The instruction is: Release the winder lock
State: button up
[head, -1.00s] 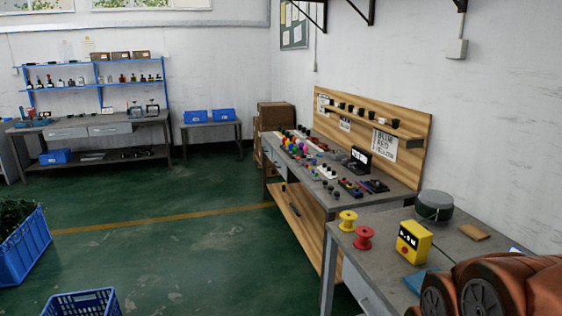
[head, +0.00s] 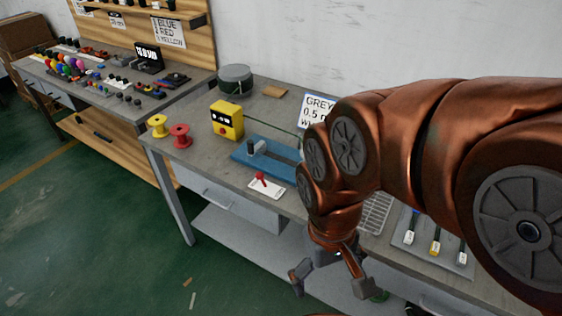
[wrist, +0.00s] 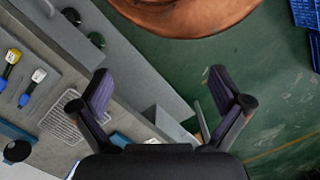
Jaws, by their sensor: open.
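A blue winder base (head: 270,157) with a dark grey upright post lies on the grey bench in the head view. Just in front of it is a white plate with a red lever (head: 262,180), which looks like the lock. My gripper (head: 328,282) is open and empty, low in front of the bench's front edge and to the right of the lever. In the wrist view my gripper (wrist: 160,80) has its fingers spread, with bench edge and floor beyond. My arm hides the bench right of the blue base.
A yellow box (head: 227,120), yellow spool (head: 158,126) and red spool (head: 180,136) stand left of the base. A grey drum (head: 235,79) stands behind. A wire rack (head: 375,213) and a tray of tools (head: 432,240) lie right.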

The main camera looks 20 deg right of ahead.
aim_at(259, 176)
jog(key=u, duration=0.55)
jog(key=k, duration=0.65)
jog(key=u, duration=1.15)
jog(key=i, duration=1.1)
jog(key=z, duration=0.05)
